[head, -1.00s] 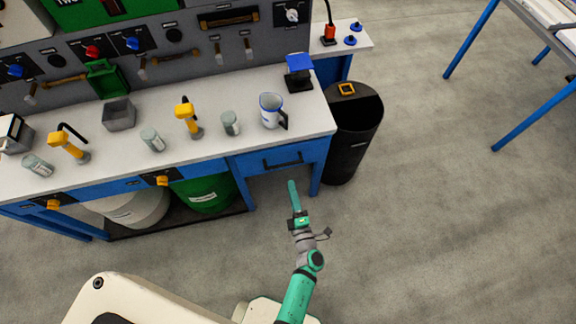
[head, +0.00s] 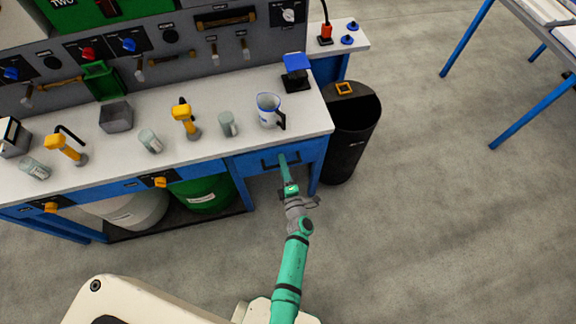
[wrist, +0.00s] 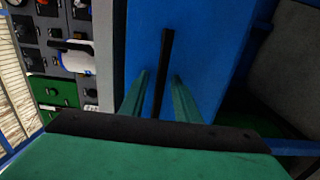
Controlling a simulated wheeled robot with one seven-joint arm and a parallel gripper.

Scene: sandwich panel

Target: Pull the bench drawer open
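The blue bench drawer (head: 300,157) is under the right end of the white bench top, and its front looks flush with the bench. A dark bar handle (head: 268,163) runs across it. In the wrist view the blue drawer front (wrist: 205,45) fills the middle, with the handle (wrist: 166,55) standing out as a dark bar. My green gripper (head: 283,160) is at the handle. Its two fingers (wrist: 160,78) are apart, one on each side of the bar, with gaps visible between bar and fingers. I cannot tell how deep the bar sits between them.
A white and blue mug (head: 267,110) stands on the bench top (head: 225,150) above the drawer. A black bin (head: 350,135) stands close to the bench's right end. Yellow-handled taps and grey jars are farther left. The floor (head: 420,220) to the right is clear.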

